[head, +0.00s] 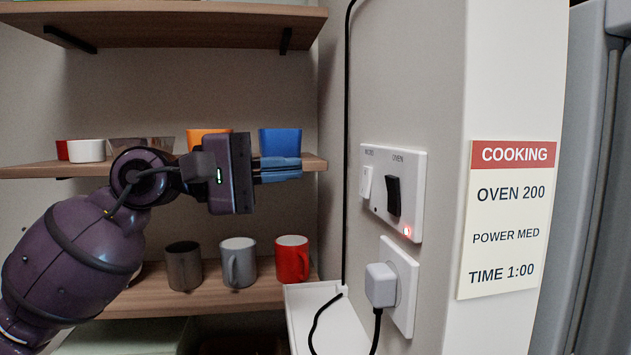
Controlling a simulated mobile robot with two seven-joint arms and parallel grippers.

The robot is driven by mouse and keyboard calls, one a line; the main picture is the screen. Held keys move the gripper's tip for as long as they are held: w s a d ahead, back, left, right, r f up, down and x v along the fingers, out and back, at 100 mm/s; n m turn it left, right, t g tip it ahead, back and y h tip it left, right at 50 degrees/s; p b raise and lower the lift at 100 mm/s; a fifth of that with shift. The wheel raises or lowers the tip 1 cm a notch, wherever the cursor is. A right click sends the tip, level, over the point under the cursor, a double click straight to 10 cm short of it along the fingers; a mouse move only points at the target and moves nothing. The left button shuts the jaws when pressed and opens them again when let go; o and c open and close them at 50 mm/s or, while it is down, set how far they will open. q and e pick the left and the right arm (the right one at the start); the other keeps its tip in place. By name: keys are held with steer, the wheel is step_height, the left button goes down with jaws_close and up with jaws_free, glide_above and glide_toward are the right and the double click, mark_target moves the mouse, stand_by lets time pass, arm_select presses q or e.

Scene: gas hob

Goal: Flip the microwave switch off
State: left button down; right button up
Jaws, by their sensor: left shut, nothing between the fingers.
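A white switch plate (405,222) is on the wall right of centre. Its left rocker is white (366,182), under a small label that seems to read "MICRO". Its right rocker is black (393,196), under the label "OVEN". A red light (407,231) glows at the plate's lower right. Whether the white rocker is on or off I cannot tell. My left gripper (298,169) is shut and empty, its blue fingers pointing right, apart from the plate and to its left. My right gripper is not in view.
A white plug (381,285) with a black cable sits in a socket (404,285) below the switches. Shelves with cups and bowls, among them a red mug (292,258) and blue cup (280,142), are behind my left arm. A cooking sign (506,219) hangs at right.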

arm_select(q)
steer(key=v, duration=0.4)
steer(key=r+b+v, duration=0.1)
steer(key=v, duration=0.1)
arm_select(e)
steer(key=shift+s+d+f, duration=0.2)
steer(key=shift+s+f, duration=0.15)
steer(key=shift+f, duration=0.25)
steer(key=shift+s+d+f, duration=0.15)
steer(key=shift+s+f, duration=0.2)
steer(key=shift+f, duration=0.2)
arm_select(q)
steer(key=shift+r, duration=0.1)
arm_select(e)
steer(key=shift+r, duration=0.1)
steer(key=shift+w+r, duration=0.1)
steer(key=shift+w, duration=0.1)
